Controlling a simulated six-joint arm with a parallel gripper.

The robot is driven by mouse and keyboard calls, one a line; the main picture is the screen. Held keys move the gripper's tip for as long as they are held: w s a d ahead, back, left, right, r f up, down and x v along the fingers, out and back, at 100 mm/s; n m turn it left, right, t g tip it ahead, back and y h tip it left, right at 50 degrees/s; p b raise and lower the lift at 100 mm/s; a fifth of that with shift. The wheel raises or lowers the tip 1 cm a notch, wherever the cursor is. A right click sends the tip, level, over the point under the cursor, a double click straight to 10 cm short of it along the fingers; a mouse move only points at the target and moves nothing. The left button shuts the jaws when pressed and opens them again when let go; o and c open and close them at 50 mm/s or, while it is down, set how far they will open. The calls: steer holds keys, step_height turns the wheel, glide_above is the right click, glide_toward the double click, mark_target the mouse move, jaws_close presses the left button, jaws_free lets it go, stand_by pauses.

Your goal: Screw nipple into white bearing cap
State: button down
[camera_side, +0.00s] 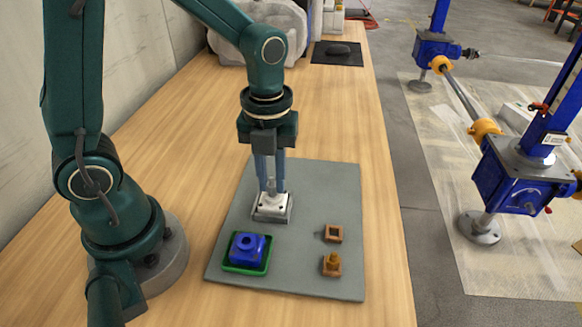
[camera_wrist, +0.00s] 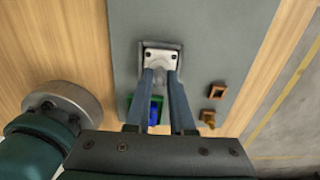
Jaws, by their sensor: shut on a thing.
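The white bearing cap (camera_side: 268,207) sits on a grey square base on the grey mat. In the wrist view the cap (camera_wrist: 161,56) lies just past my fingertips, with dark holes at its corners. My gripper (camera_side: 270,188) points straight down over the cap, its two blue-grey fingers on either side of a small grey nipple (camera_side: 271,186). The gripper is shut on the nipple, whose lower end is at the top of the cap. I cannot tell how far it goes in. In the wrist view the fingers of my gripper (camera_wrist: 160,74) hide most of the nipple.
A blue block (camera_side: 247,249) sits in a green tray (camera_side: 232,268) at the mat's front left. An orange square frame (camera_side: 333,233) and an orange holder with a knob-like piece (camera_side: 331,264) are on the right. The grey mat (camera_side: 340,190) is clear at the back right.

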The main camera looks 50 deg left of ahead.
steer(key=c, duration=0.9)
jaws_free()
steer(key=n, duration=0.4)
steer(key=shift+n, duration=0.4)
steer(key=n, duration=1.9)
